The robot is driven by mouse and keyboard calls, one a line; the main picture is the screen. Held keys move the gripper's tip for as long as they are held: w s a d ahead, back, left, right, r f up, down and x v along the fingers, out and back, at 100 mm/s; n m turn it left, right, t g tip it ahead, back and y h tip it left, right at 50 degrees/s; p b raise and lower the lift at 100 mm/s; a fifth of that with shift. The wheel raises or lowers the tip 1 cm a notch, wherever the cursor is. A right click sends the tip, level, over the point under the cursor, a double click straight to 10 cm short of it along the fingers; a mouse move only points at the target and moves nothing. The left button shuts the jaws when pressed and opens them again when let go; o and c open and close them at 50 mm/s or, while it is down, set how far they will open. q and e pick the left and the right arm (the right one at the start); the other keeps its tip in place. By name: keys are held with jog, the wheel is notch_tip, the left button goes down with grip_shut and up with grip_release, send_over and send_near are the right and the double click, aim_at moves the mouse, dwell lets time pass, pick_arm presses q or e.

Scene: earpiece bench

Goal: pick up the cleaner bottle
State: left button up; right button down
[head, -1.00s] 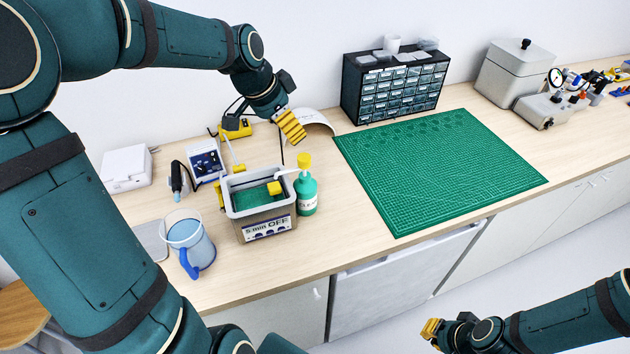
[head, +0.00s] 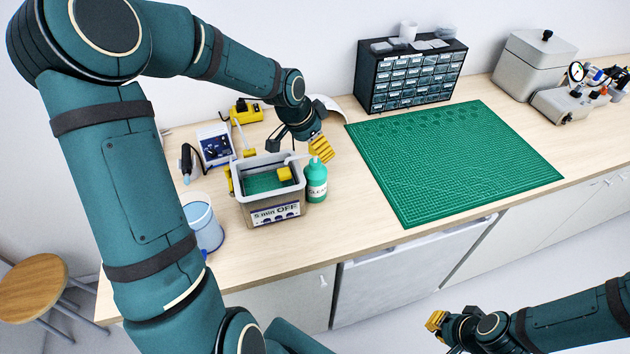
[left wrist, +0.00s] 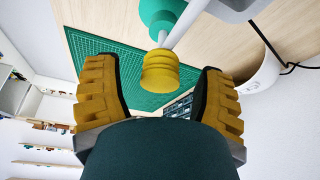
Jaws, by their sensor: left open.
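The cleaner bottle (head: 316,183) is green with a label and stands upright on the bench, right of the grey bath. Its yellow pump cap (left wrist: 160,72) shows between my open fingers in the left wrist view, with part of the green body (left wrist: 160,14) beyond it. My left gripper (head: 321,149) is at the bottle's top in the head view and hides most of the cap. The left fingers (left wrist: 160,98) are apart, one on each side of the cap, and hold nothing. My right gripper (head: 436,322) is at the lower right, away from the bench; its opening is too small to tell.
The grey bath (head: 243,205), marked "5 min OFF", stands close left of the bottle. A blue jug (head: 206,228) is partly hidden behind my left arm. The green cutting mat (head: 450,160) lies flat and clear to the right. A drawer cabinet (head: 410,78) stands behind.

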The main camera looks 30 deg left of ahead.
pick_arm(q)
jog(key=shift+w+d+f, duration=0.1)
jog(key=shift+w+f, duration=0.15)
jog(key=shift+f, duration=0.3)
grip_shut()
